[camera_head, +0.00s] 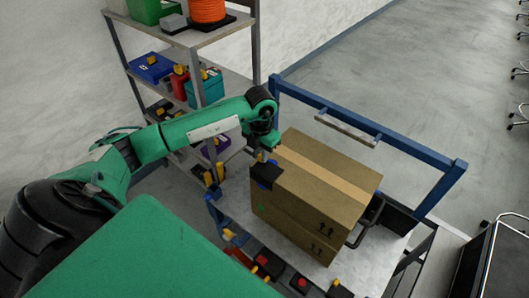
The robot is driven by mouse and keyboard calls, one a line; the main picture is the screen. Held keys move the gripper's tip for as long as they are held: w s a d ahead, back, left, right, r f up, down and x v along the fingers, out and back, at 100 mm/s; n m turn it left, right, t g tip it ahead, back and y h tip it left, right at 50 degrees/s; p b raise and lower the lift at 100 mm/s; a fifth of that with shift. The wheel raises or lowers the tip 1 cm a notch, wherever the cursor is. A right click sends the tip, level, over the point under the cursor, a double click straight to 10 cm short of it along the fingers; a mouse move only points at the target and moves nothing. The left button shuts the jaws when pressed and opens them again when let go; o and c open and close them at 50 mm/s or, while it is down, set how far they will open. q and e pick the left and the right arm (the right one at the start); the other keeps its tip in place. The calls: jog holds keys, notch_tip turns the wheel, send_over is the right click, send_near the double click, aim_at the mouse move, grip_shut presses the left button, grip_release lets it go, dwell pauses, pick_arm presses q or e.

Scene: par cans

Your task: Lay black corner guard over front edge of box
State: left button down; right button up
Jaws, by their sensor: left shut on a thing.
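The brown cardboard box (310,215) stands on a grey cart deck, with a tan tape strip along its top. My left gripper (264,157) comes in from the left and points down at the box's left top corner. It is shut on the black corner guard (267,172), which is at the box's top edge there, with blue bits beside it. I cannot tell whether the guard sits fully on the edge. The fingertips are small and partly hidden. My right gripper is not in view.
The cart's blue rail (400,147) rises behind and to the right of the box. Several small black, red and yellow items (270,266) line the cart's near edge. A shelf rack (205,35) with bins stands at the back left. Open floor (420,60) lies beyond.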

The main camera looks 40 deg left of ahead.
pick_arm(q)
jog(key=shift+f, duration=0.15)
jog(key=shift+w+f+b, duration=0.1)
jog(key=shift+f+b, duration=0.1)
jog(key=shift+b, duration=0.1)
jog(key=shift+w+d+f+b, duration=0.15)
jog(key=shift+w+f+b, duration=0.35)
jog(key=shift+w+f, duration=0.35)
jog(key=shift+w+f+b, duration=0.7)
jog(key=shift+b, duration=0.05)
jog(key=shift+w+f+b, duration=0.2)
jog(key=shift+f+b, duration=0.2)
jog(key=shift+f, duration=0.25)
jog(key=shift+w+f+b, duration=0.2)
jog(key=shift+f+b, duration=0.15)
jog(key=shift+f, duration=0.25)
jog(key=shift+w+f+b, duration=0.15)
jog(key=shift+w+b, duration=0.1)
jog(key=shift+b, duration=0.05)
jog(key=c, duration=1.3)
grip_release()
